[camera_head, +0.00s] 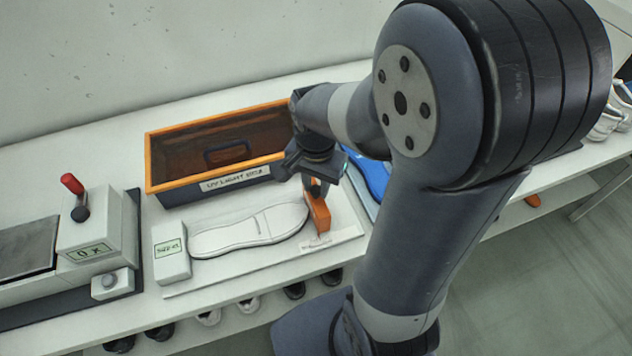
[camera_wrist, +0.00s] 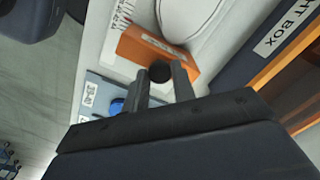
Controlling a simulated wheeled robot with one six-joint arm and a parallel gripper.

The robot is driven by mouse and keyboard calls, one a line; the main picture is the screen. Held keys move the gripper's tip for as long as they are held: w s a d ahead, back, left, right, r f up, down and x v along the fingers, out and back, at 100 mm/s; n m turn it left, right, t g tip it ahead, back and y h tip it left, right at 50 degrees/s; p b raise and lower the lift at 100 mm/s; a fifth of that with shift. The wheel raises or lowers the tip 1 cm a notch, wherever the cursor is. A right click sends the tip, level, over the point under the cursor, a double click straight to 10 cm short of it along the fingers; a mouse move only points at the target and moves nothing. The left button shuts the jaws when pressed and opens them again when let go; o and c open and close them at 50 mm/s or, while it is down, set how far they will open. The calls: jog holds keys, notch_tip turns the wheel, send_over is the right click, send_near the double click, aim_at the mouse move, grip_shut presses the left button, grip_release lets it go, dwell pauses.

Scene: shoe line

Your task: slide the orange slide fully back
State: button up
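The orange slide (camera_head: 318,208) is a small block at the right end of a white measuring base (camera_head: 343,235), beside a white sole (camera_head: 250,229). In the wrist view the orange slide (camera_wrist: 140,48) has a round black knob (camera_wrist: 160,72) on its side. My gripper (camera_head: 316,186) is at the slide. In the wrist view my gripper (camera_wrist: 161,72) has one finger on each side of the knob. The gap between the fingers looks about as wide as the knob; whether they press on it is unclear. The slide is apart from the far left white block (camera_head: 171,256).
An orange-rimmed dark light box (camera_head: 165,188) stands behind the base. A device with a red-knobbed lever (camera_head: 76,192) is at the left. A blue item (camera_head: 369,175) lies right of the slide, partly behind my arm. Shoes (camera_head: 240,304) sit on the shelf below.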

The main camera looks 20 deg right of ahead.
grip_shut()
jog(key=d, duration=0.6)
jog(key=shift+d, duration=0.15)
jog(key=shift+o, duration=2)
grip_release()
jog(key=shift+d, duration=0.15)
jog(key=shift+o, duration=1)
notch_tip(320, 180, up, 11)
